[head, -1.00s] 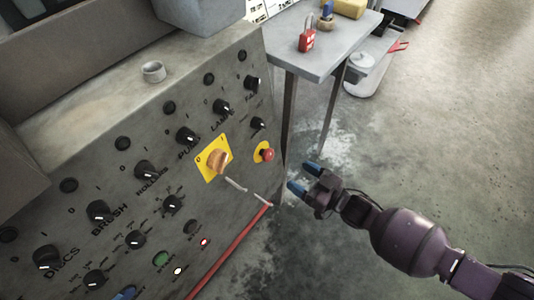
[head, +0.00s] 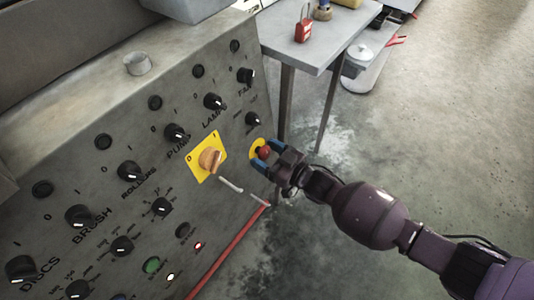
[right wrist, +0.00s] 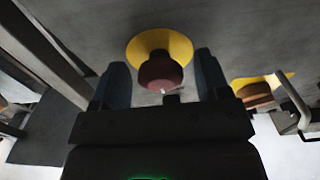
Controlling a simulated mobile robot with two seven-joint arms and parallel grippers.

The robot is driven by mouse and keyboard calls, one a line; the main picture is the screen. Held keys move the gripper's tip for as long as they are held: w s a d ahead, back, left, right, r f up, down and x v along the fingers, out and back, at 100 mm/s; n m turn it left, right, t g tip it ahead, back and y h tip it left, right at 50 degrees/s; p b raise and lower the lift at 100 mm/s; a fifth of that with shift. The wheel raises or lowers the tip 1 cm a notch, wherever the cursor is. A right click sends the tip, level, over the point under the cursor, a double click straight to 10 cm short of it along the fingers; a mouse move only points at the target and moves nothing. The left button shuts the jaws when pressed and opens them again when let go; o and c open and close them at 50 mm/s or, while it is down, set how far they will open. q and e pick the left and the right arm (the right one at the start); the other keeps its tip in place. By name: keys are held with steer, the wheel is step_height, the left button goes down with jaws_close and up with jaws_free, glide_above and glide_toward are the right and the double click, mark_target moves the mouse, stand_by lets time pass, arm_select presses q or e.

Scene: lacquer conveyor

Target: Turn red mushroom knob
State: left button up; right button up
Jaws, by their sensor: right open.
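The red mushroom knob (head: 264,151) sits on a round yellow plate (head: 257,146) at the right edge of the grey control panel. It also shows in the right wrist view as a dark red knob (right wrist: 160,74) on its yellow disc (right wrist: 150,45). My right gripper (head: 267,154) is open, with its blue-tipped fingers at either side of the knob. In the right wrist view the knob lies between the two fingers, with a gap visible on each side. The finger nearer the head camera partly covers the plate. My left gripper is not in view.
An orange rotary switch (head: 209,159) on a yellow square is left of the knob, with a metal hasp (head: 231,185) below it. Black selector knobs line the panel (head: 60,150). A grey table (head: 310,50) with a red padlock (head: 304,31) stands behind. Floor at right is open.

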steer(key=c, duration=0.9)
steer(key=shift+m, duration=0.5)
steer(key=shift+r+m+p, duration=0.1)
steer(key=shift+m+p, duration=0.25)
steer(key=shift+m, duration=0.75)
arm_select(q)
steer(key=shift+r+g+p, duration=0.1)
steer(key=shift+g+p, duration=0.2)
arm_select(e)
steer(key=shift+s+m+t+h, duration=0.1)
steer(key=shift+m+t+h, duration=0.25)
steer(key=shift+m, duration=0.8)
steer(key=shift+m+t+h, duration=0.25)
steer(key=shift+m+h, duration=0.2)
steer(key=shift+m, duration=0.7)
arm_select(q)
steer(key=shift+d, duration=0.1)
arm_select(e)
steer(key=shift+a, duration=0.1)
